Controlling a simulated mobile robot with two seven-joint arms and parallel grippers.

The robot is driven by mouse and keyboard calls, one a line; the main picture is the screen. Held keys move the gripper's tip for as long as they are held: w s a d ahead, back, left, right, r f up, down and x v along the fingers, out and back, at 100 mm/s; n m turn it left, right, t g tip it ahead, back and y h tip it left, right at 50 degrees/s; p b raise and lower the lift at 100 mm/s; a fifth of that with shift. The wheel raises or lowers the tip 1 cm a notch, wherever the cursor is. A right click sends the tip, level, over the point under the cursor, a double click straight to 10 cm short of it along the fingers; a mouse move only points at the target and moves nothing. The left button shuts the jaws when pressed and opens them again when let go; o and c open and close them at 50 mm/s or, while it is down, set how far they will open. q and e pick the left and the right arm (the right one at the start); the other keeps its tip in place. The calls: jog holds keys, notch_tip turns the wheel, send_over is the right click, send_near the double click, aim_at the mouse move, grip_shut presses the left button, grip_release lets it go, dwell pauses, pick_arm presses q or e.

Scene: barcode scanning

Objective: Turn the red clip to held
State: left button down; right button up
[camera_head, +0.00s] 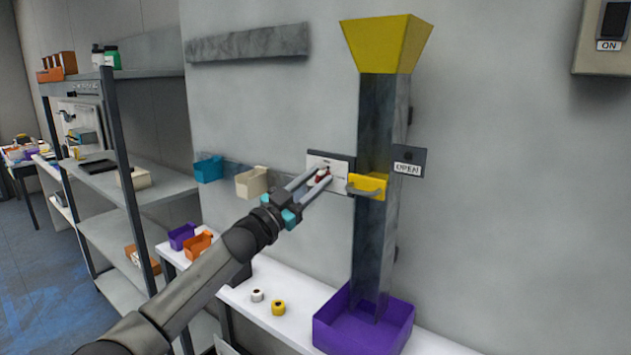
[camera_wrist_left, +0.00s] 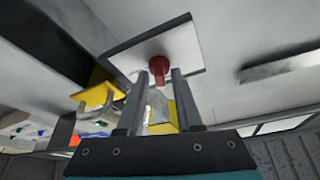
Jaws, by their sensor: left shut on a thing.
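The red clip (camera_head: 322,174) is on a white plate (camera_head: 329,160) fixed to the grey wall, left of the tall grey chute. My left gripper (camera_head: 318,176) reaches up to it from the lower left and is shut on it. In the left wrist view the red clip (camera_wrist_left: 159,68) shows between the two fingertips, in front of the white plate (camera_wrist_left: 186,43). The fingers partly cover the clip and the plate's writing in the head view, so I cannot read its setting. My right gripper is not in view.
A yellow drawer with a handle (camera_head: 368,186) juts from the chute (camera_head: 380,110) just right of the plate. An OPEN sign (camera_head: 408,161) is beyond it. A purple bin (camera_head: 345,335) stands below. Cream (camera_head: 251,184) and blue (camera_head: 208,168) bins hang to the left.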

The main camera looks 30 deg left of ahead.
pick_arm(q)
jog(key=m+h, duration=0.1)
jog(key=m, duration=0.1)
jog(key=m+g+h, duration=0.1)
jog(key=m, duration=0.2)
jog(key=shift+a+p, duration=0.1)
jog(key=shift+p, duration=0.2)
jog(key=m+g+h+p, duration=0.1)
jog(key=m+g, duration=0.1)
jog(key=m, duration=0.2)
jog(key=shift+r+m, duration=0.15)
jog(key=shift+m, duration=0.15)
jog(key=m+g+p, duration=0.1)
jog(key=m+p, duration=0.1)
jog(key=m, duration=0.2)
jog(key=shift+m+g, duration=0.3)
jog(key=shift+g, duration=0.1)
jog(key=shift+m+g+p, duration=0.4)
jog(key=shift+m+p, duration=0.15)
jog(key=shift+m, duration=0.45)
jog(key=c, duration=0.9)
grip_release()
